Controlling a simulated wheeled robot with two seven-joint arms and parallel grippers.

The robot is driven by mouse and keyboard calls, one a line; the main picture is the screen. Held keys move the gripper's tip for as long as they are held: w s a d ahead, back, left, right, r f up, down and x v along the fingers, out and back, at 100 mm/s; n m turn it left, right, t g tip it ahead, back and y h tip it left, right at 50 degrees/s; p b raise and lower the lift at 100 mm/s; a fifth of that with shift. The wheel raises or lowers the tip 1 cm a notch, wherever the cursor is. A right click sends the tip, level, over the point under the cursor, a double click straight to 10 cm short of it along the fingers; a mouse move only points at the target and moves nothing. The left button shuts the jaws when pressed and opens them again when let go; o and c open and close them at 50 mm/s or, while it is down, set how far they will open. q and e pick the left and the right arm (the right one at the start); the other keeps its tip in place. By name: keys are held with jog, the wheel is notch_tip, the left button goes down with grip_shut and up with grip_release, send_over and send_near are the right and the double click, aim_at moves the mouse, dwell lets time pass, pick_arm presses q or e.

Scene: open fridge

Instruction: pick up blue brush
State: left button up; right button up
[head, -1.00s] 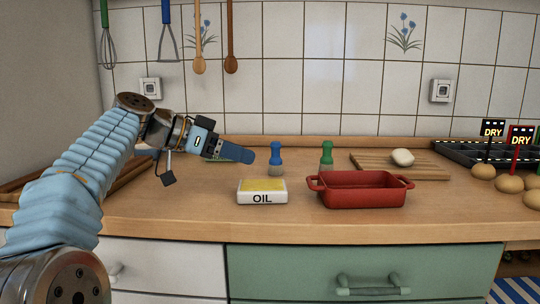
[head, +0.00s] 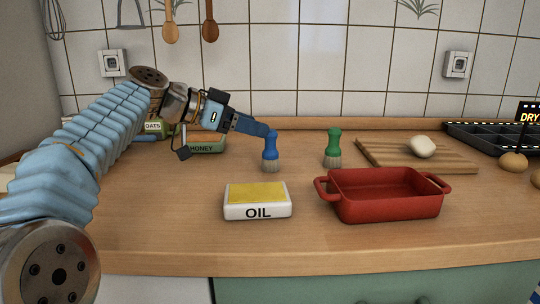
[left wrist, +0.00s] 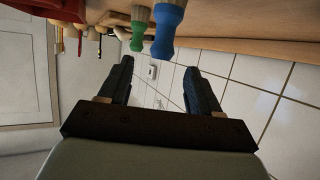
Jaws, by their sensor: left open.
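The blue brush (head: 270,148) stands upright, bristles down, on the wooden counter behind the oil dish. My left gripper (head: 266,131) is at the upper part of its handle in the head view. In the left wrist view the two fingers (left wrist: 160,80) are apart, and the blue brush (left wrist: 166,32) shows beyond the fingertips, with nothing between the fingers. I cannot tell from the head view whether a finger touches the handle. A green brush (head: 333,146) stands to the right, and it also shows in the left wrist view (left wrist: 138,32). My right gripper is not in view.
A white dish of oil (head: 257,203) sits in front of the blue brush. A red baking dish (head: 385,203) is to its right. A wooden board (head: 385,158) with a pale lump (head: 423,147) lies behind. Honey (head: 203,147) and oats (head: 153,127) containers are behind my left arm.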

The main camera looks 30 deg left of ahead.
aim_at(270, 150)
pick_arm(q)
jog(key=p+x, duration=0.1)
jog(key=x, duration=0.4)
jog(key=shift+w+d+f, duration=0.1)
jog(key=shift+w+f, duration=0.1)
jog(key=shift+w, duration=0.1)
grip_shut()
